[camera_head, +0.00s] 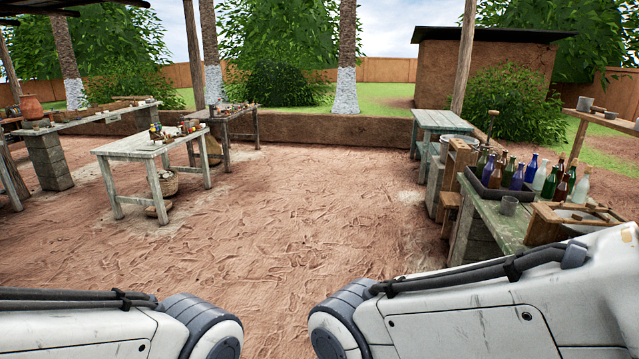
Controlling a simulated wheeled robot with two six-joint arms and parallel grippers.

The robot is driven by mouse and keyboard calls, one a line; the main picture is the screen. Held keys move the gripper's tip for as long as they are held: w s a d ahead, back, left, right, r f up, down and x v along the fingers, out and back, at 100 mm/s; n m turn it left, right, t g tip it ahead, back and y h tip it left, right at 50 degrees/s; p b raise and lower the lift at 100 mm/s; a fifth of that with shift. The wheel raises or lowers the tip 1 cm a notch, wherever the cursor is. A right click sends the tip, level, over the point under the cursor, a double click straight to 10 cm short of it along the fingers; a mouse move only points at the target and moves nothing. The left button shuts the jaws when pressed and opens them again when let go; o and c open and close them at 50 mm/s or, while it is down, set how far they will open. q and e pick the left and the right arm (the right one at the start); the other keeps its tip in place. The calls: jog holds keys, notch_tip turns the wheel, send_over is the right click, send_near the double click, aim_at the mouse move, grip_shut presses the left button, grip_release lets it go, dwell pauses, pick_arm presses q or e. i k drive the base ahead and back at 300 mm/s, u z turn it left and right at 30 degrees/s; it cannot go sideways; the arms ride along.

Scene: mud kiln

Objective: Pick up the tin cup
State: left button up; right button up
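My two arms cross the bottom of the view, far nearer than the cup. Neither gripper is in view.
Whitish tables (130,148) stand at the left. The earth floor (290,210) between is open.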

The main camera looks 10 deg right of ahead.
aim_at(509, 205)
jog(key=u, duration=0.05)
jog(key=i, duration=2)
jog(key=z, duration=0.9)
jog(key=i, duration=1.5)
jog(key=z, duration=1.35)
jog(key=i, duration=0.45)
jog(key=z, duration=0.2)
